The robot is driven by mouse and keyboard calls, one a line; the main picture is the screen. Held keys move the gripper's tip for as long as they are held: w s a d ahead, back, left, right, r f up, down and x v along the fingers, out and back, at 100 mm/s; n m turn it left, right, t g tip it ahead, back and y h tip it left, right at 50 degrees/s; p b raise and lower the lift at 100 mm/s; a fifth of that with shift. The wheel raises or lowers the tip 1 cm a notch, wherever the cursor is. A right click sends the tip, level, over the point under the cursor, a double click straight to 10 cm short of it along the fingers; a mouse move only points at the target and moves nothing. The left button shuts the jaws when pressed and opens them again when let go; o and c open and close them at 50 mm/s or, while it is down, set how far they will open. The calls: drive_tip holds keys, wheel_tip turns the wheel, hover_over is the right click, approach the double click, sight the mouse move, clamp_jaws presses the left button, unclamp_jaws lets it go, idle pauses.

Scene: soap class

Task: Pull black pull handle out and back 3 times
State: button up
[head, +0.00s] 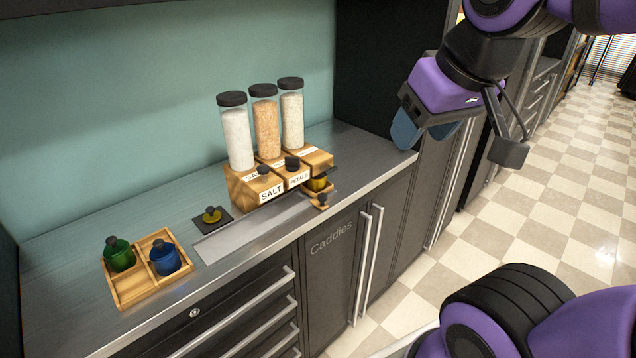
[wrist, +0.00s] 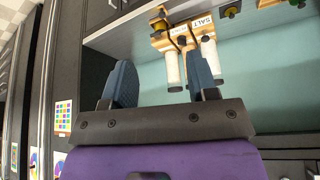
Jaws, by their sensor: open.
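A wooden dispenser (head: 238,192) with three clear tubes stands on the counter in the head view. Black knobs show on its front: one above the SALT label (head: 264,171), one above the PETALS label (head: 292,164), and one lower at the right end (head: 323,199). I cannot tell which is the task's black pull handle. A yellow bottle (head: 317,183) sits at that right end. My gripper (head: 425,132) is open and empty, right of the dispenser beyond the counter's front edge. In the wrist view, the dispenser (wrist: 180,38) appears upside down beyond my open fingers (wrist: 163,82).
A wooden caddy (head: 129,290) holds a green bottle (head: 119,254) and a blue bottle (head: 164,257). A small yellow item (head: 212,215) sits on a dark square. A grey strip (head: 250,232) lies before the dispenser. A tall dark cabinet (head: 375,70) bounds the counter's right.

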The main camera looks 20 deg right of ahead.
drive_tip(key=shift+c, duration=0.2)
drive_tip(key=shift+c, duration=1)
drive_tip(key=w+a+f+g+y, duration=0.3)
drive_tip(key=w+f+g+y, duration=0.1)
drive_tip(key=w+f+y, duration=0.3)
drive_tip(key=m+t+y, duration=0.3)
drive_tip(key=m+t, duration=0.8)
approach(332, 171)
drive_tip(key=x, duration=1)
drive_tip(key=shift+c, duration=0.5)
